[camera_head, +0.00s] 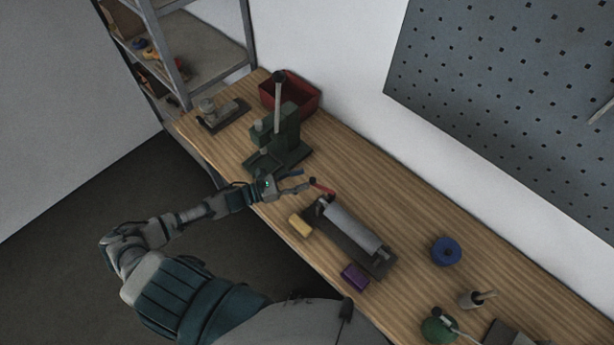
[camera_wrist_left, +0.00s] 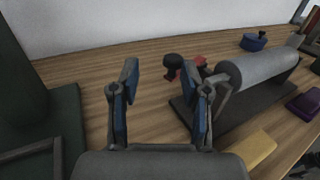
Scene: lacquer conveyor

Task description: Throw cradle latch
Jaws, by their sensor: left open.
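The cradle is a dark base (camera_head: 379,265) with a grey cylinder (camera_head: 352,226) lying along it on the bench. The latch is a red lever (camera_head: 323,187) with a black knob at the cradle's left end. In the left wrist view the black knob (camera_wrist_left: 172,62) and red lever (camera_wrist_left: 197,64) show beyond the fingers, partly hidden by the right finger. My left gripper (camera_head: 301,181) is open and empty, just left of the latch, with its fingers (camera_wrist_left: 163,88) apart and a gap to the knob. My right gripper is not in view.
A green press (camera_head: 284,135) stands left of my gripper, with a red bin (camera_head: 309,97) behind it. A yellow block (camera_head: 300,226) and a purple block (camera_head: 355,277) lie along the cradle's front. Bench behind the cradle is clear.

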